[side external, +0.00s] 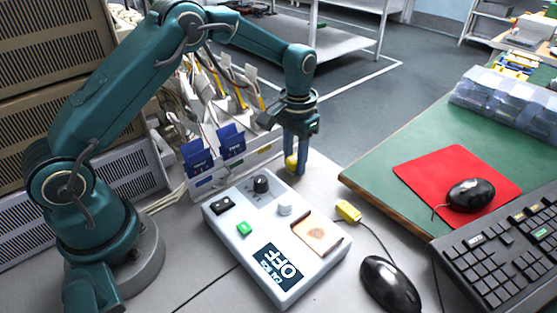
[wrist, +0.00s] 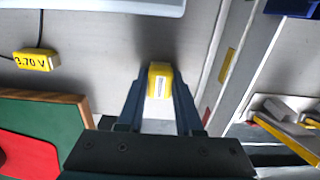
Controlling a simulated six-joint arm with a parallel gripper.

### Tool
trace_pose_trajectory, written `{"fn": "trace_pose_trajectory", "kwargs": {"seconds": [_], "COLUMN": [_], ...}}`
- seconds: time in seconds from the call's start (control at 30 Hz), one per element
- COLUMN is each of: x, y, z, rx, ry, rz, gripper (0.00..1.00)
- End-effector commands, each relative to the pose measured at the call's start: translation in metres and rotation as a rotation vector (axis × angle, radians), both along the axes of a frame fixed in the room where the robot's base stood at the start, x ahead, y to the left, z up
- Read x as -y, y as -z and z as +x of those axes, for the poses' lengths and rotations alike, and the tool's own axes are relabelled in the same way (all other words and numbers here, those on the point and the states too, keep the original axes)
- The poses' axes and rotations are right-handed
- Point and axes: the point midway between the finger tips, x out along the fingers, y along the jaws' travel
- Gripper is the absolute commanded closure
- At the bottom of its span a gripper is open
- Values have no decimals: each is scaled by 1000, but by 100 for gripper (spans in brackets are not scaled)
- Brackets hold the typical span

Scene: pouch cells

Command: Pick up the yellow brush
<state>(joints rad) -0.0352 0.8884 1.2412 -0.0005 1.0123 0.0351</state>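The yellow brush (wrist: 160,80) is a small yellow block with a pale strip down its face in the wrist view. It sits between the tips of my gripper (wrist: 159,92), whose blue fingers press close on both its sides. In the side external view the brush (side external: 291,162) shows low between the fingers of my gripper (side external: 296,165), just behind the white test box. My gripper points down and is shut on the brush. I cannot tell whether the brush's underside touches the table.
A white test box (side external: 221,225) with a knob, buttons and an "OFF" display stands in front of my gripper. A rack with blue cards (side external: 231,142) is to the left. A yellow voltage display (side external: 348,211) and a black mouse (side external: 390,284) lie to the right.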

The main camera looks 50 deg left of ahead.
Motion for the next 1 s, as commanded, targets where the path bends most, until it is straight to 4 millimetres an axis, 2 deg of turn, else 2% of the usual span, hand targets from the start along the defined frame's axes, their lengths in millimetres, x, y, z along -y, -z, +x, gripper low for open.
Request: {"fn": "trace_pose_trajectory", "kwargs": {"seconds": [0.4, 0.53, 0.8, 1.0], "x": [0, 0, 0, 0], "y": [-6, -26, -80, -97], "z": [1, 1, 2, 1], "rx": [4, 6, 7, 3], "ry": [0, 0, 0, 0], "rz": [0, 0, 1, 0], "gripper": [100, 100, 100, 100]}}
